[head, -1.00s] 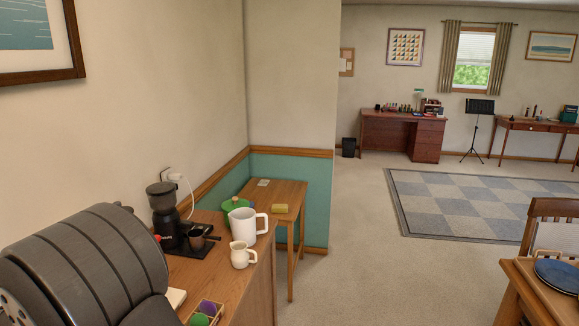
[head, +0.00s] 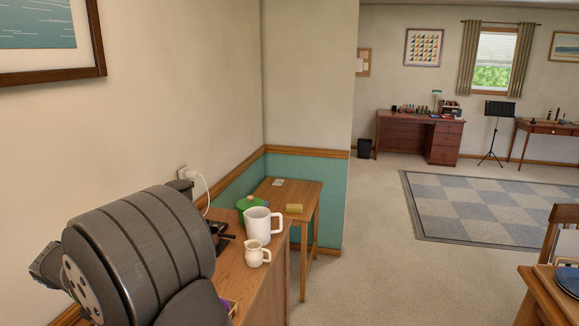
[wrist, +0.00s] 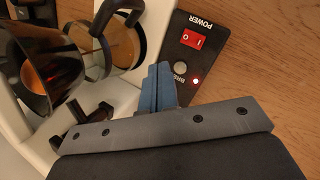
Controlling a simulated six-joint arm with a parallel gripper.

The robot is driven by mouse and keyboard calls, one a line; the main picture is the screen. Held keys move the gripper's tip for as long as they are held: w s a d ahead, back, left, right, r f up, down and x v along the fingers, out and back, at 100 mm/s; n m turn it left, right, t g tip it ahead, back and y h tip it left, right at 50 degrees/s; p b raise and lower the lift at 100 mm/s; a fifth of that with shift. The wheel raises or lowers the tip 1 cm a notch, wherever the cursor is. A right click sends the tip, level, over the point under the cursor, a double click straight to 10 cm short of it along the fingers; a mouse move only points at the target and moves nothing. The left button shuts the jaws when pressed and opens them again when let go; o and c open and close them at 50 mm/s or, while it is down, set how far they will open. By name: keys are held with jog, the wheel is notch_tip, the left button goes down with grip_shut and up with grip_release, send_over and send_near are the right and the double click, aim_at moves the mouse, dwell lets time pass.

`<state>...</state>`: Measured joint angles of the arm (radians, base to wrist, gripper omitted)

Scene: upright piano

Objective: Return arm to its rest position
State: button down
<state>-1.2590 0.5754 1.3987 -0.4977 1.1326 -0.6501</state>
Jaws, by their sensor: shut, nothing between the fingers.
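My gripper (wrist: 159,72) shows in the wrist view with its blue fingers together and nothing between them. Its tips are over or beside the black control panel (wrist: 207,52) of a coffee maker; whether they touch cannot be told. The panel has a red power switch (wrist: 194,39), a grey button (wrist: 180,68) and a lit red light. In the head view my grey arm fills the lower left, and the gripper is not visible there.
A glass carafe (wrist: 42,62) is close left of the fingers. In the head view, a white pitcher (head: 257,226), a small cream jug (head: 257,254) and a green pot (head: 250,203) stand just right of my arm. Open floor (head: 370,270) lies further right.

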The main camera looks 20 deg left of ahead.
jog(key=d+f+n+g, duration=0.1)
jog(key=n, duration=0.1)
jog(key=d+f+n+g, duration=0.1)
jog(key=f+n+g, duration=0.1)
jog(key=s+d+f+n+g, duration=0.1)
jog(key=g, duration=0.1)
jog(key=shift+f+n+y, duration=0.4)
jog(key=shift+r, duration=0.9)
dwell(0.5)
